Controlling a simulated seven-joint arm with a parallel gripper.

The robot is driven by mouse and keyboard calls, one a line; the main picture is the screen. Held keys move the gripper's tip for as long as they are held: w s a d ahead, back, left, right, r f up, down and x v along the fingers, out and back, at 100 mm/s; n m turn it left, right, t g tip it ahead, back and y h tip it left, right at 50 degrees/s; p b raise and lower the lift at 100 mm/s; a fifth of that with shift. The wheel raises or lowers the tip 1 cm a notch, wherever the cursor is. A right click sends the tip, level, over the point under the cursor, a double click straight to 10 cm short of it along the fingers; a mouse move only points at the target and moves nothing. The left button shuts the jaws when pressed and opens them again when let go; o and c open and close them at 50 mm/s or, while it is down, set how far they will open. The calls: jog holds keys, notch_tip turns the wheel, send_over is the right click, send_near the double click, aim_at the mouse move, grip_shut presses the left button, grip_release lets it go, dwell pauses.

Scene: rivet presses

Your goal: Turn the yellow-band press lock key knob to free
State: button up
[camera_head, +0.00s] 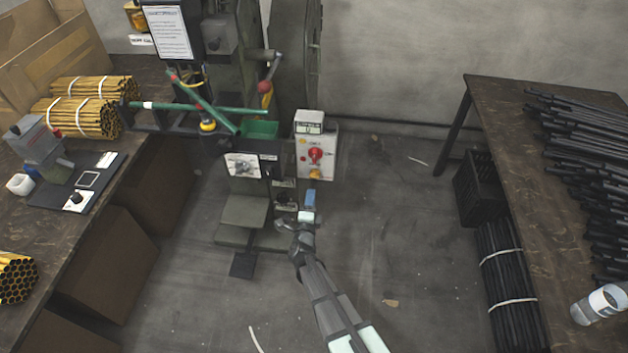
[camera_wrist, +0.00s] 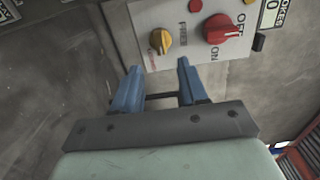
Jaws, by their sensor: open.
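The yellow knob (camera_wrist: 160,40) sits on a light grey control panel (camera_wrist: 150,15), with the word FREE beside it in the wrist view. In the head view it is the small yellow spot (camera_head: 316,174) low on the panel (camera_head: 303,172). My gripper (camera_wrist: 158,68) is open and empty. Its two blue fingers point toward the panel's lower edge, just short of the yellow knob and roughly in line with it. In the head view my gripper (camera_head: 308,200) is below the panel. I cannot tell the knob's exact setting.
A larger red knob (camera_wrist: 222,28) marked OFF and ON is right of the yellow knob. The green press (camera_head: 245,210) stands left of the panel. A table with black rods (camera_head: 585,150) is at right, a bench with yellow tubes (camera_head: 80,115) at left. The floor right of the press is mostly clear.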

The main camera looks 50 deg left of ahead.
aim_at(314, 178)
jog(key=x, duration=0.9)
jog(key=shift+w+a, duration=0.15)
jog(key=shift+c, duration=0.4)
grip_shut()
